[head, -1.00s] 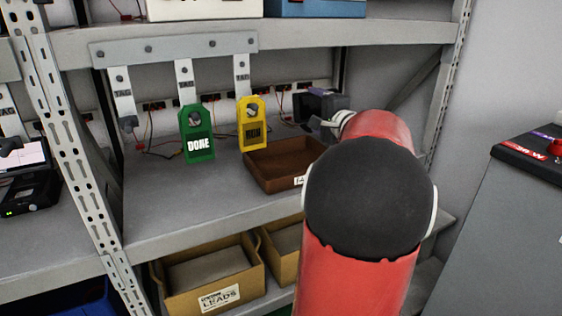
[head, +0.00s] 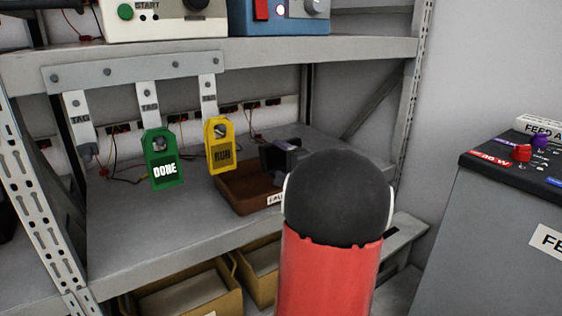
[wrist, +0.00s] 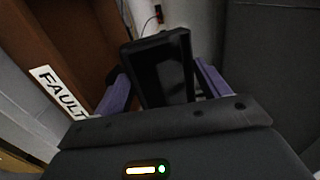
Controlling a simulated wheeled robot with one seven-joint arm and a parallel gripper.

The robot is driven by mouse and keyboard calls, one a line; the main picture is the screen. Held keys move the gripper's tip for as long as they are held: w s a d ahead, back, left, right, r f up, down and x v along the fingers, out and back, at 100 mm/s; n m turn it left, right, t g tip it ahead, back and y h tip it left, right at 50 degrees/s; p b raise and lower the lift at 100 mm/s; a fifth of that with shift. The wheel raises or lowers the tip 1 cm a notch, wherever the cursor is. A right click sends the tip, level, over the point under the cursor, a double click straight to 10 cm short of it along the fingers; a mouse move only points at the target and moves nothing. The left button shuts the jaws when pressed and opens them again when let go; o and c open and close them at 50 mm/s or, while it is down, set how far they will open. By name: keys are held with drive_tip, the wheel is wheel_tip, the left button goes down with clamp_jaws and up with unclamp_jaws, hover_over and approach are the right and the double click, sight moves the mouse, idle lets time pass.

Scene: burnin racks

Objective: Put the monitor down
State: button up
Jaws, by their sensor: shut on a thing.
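The monitor (wrist: 168,75), a small black box with a dark glossy face, is held between the purple fingers of my gripper (wrist: 160,88) in the wrist view. In the head view the monitor (head: 269,159) shows as a dark shape at the back right of a brown tray (head: 236,195), and my gripper (head: 285,148) is mostly hidden behind my arm. The tray also shows at the left in the wrist view (wrist: 88,30), with a FAULT label (wrist: 58,92). I cannot tell whether the monitor touches the tray or shelf.
Green DONE (head: 164,172) and yellow RUN (head: 220,157) tags hang left of the tray. The shelf (head: 125,220) is clear at the left front. An upper shelf (head: 330,52) runs overhead. A grey cabinet (head: 500,230) stands at the right.

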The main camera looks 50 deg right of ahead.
drive_tip(key=shift+f+b, duration=0.55)
drive_tip(key=shift+b, duration=0.6)
drive_tip(key=o, duration=1.2)
drive_tip(key=shift+r, duration=0.1)
